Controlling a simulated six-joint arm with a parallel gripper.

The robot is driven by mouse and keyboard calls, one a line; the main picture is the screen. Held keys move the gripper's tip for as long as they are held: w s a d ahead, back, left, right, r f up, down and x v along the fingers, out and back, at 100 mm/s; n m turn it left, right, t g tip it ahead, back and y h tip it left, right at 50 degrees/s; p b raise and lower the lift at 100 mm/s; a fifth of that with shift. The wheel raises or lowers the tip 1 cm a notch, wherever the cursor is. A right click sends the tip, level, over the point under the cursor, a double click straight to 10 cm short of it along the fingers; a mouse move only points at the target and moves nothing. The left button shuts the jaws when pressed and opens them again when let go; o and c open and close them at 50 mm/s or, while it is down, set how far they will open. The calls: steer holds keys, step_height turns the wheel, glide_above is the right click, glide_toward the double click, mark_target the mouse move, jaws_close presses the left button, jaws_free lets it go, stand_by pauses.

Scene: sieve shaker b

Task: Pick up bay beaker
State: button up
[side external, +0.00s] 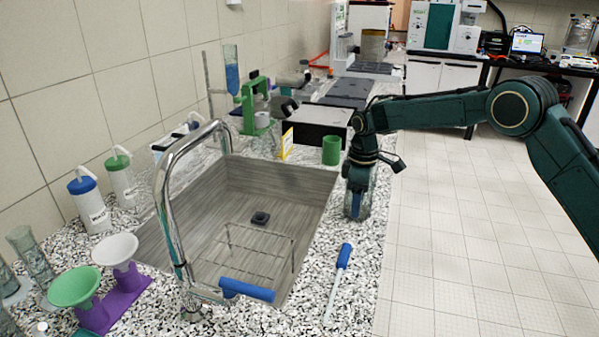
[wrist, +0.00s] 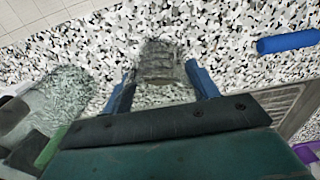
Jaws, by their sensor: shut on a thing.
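The bay beaker, a clear glass vessel (wrist: 160,62), is between the two blue fingers of my gripper (wrist: 161,80) in the wrist view. In the side external view my gripper (side external: 356,200) points down at the counter strip right of the sink, with the clear glass (side external: 364,211) around its fingertips. The gripper is shut on the beaker. The glass is see-through and its outline is faint. I cannot tell whether its base touches the counter.
The speckled counter (side external: 376,255) has a blue-handled tool (side external: 342,262) lying in front of my gripper. The sink (side external: 290,185) with a wire rack is to the left. A green cup (side external: 331,151) stands behind. Another clear glass object (wrist: 62,98) is at the wrist view's left.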

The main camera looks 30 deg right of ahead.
steer(key=shift+r, duration=0.1)
step_height(320, 180, up, 20)
stand_by(0.9)
stand_by(0.6)
steer(key=s+d+f+m, duration=0.2)
steer(key=d+f, duration=0.2)
steer(key=f, duration=0.3)
steer(key=s+d+f+m, duration=0.2)
steer(key=d+f, duration=0.1)
steer(key=f, duration=0.4)
steer(key=s+d+f+m, duration=0.2)
steer(key=s+f, duration=0.3)
steer(key=s, duration=0.2)
steer(key=s+d+f+m, duration=0.3)
steer(key=s+f, duration=0.3)
steer(key=s, duration=0.1)
steer(key=shift+s, duration=0.2)
steer(key=shift+a+f, duration=0.1)
